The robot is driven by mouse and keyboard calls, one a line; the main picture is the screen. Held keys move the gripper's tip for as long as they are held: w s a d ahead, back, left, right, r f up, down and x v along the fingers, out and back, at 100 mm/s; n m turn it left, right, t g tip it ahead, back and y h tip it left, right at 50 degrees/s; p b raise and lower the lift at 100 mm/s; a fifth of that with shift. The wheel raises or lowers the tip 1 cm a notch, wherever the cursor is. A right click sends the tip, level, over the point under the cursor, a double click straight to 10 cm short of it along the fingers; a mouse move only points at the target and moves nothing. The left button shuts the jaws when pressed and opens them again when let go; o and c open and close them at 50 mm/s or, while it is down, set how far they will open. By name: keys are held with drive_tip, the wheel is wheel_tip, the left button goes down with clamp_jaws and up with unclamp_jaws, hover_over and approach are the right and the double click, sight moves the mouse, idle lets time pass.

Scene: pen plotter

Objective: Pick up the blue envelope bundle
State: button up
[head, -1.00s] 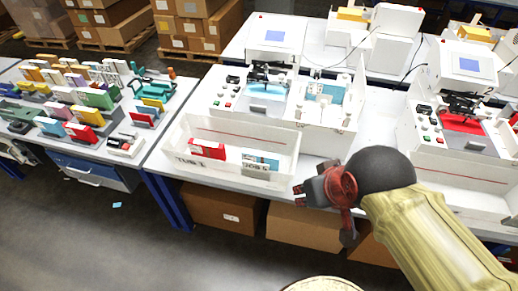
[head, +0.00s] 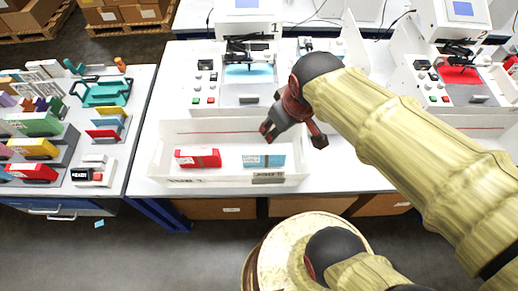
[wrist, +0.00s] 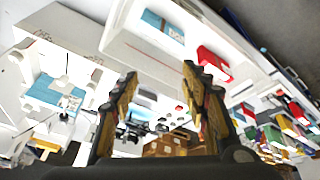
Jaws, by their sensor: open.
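The blue envelope bundle (head: 264,161) lies in the right half of a white open tub (head: 225,181), with a pale label on its face. It also shows in the wrist view (wrist: 163,25), near the top. A red bundle (head: 198,158) lies to its left in the same tub, and shows in the wrist view (wrist: 214,62). My gripper (head: 292,137) is open and empty, near the tub's back right part, above and apart from the blue bundle. Both fingers show spread apart in the wrist view (wrist: 158,78).
A plotter with blue paper (head: 250,71) stands behind the tub. Another with red paper (head: 462,77) stands at right. A left table holds several coloured bundles, a teal rack (head: 106,92) and a white device (head: 93,171). Boxes sit under the bench.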

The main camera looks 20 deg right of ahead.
drive_tip(key=w+f+n+g, duration=0.1)
drive_tip(key=w+f+n, duration=0.1)
drive_tip(key=w+f, duration=0.2)
drive_tip(key=n+g, duration=0.1)
drive_tip(key=n, duration=0.2)
approach(263, 151)
drive_tip(key=f+n, duration=0.2)
drive_tip(key=w+f+n+g, duration=0.1)
drive_tip(key=f+n, duration=0.1)
drive_tip(key=f, duration=0.1)
drive_tip(key=w+f+n+g, duration=0.1)
drive_tip(key=f+n, duration=0.1)
drive_tip(key=shift+f, duration=0.3)
drive_tip(key=shift+d+f+b, duration=0.15)
drive_tip(key=shift+f+b, duration=0.9)
drive_tip(key=shift+f, duration=2.95)
drive_tip(key=shift+r, duration=0.1)
drive_tip(key=shift+c, duration=1.3)
clamp_jaws()
